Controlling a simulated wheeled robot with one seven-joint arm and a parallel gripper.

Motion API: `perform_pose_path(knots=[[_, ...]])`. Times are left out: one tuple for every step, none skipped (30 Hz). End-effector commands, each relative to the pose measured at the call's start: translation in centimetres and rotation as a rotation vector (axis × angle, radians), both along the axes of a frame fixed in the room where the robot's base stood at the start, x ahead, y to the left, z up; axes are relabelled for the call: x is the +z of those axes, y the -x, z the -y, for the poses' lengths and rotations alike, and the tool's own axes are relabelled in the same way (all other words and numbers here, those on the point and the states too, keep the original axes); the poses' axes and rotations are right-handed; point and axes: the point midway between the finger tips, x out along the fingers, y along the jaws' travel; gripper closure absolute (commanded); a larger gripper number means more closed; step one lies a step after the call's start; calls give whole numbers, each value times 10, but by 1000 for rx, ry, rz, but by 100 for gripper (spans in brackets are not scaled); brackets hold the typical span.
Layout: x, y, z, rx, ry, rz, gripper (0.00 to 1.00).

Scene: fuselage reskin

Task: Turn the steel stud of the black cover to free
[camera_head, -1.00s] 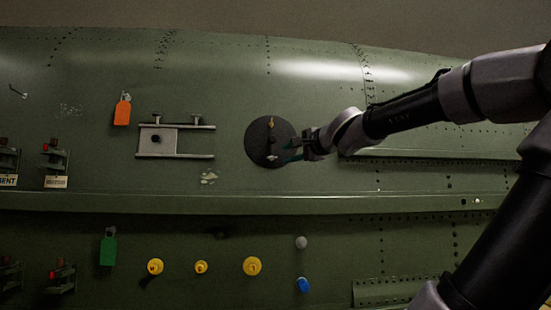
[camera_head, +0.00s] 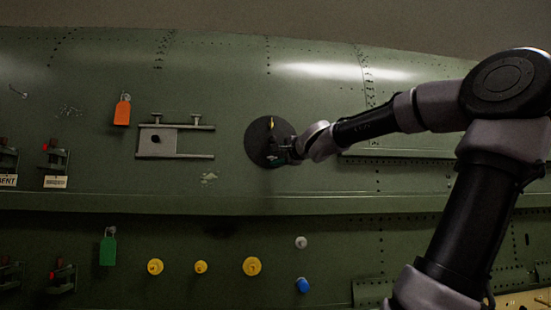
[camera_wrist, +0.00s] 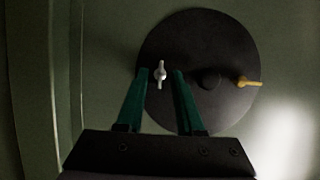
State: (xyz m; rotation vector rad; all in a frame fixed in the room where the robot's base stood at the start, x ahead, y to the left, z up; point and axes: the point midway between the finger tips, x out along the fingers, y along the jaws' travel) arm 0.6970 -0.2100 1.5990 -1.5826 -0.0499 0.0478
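The round black cover (camera_head: 262,128) is on the green fuselage skin, and it also fills the upper middle of the wrist view (camera_wrist: 215,45). The steel stud (camera_wrist: 160,74), a small pale wing-shaped piece, stands near the cover's edge in the wrist view. A brass-coloured stud (camera_wrist: 248,83) sits at the opposite edge, with a dark central knob (camera_wrist: 208,79) between them. My gripper (camera_wrist: 162,72) has its two green fingers apart, one on each side of the steel stud. Gaps show between fingers and stud. In the head view my gripper (camera_head: 283,158) hides the steel stud.
A grey bracket (camera_head: 185,156) with two rails is left of the cover. Several yellow caps, a blue knob (camera_head: 302,285) and a white knob (camera_head: 301,242) are below. A ledge (camera_head: 250,203) runs beneath the cover.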

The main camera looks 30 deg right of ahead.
Motion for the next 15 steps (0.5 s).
perform_pose_path(knots=[[0, -2, 0, 0, 0, 0, 64], [0, -3, 0, -1, 1, 0, 64], [0, -3, 0, -1, 1, 0, 64], [0, -3, 0, -1, 1, 0, 64], [0, -3, 0, -2, 1, 0, 64], [0, -3, 0, -2, 1, 0, 64], [0, -3, 0, -2, 1, 0, 64], [0, -3, 0, -2, 1, 0, 64], [0, -3, 0, -1, 1, 0, 64], [0, -3, 0, -1, 1, 0, 64], [0, -3, 0, -1, 1, 0, 71], [0, -3, 0, -1, 0, 0, 87], [0, -3, 0, -1, 0, 0, 98], [0, -3, 0, -1, 0, 0, 100], [0, -3, 0, -1, 0, -1, 100]])
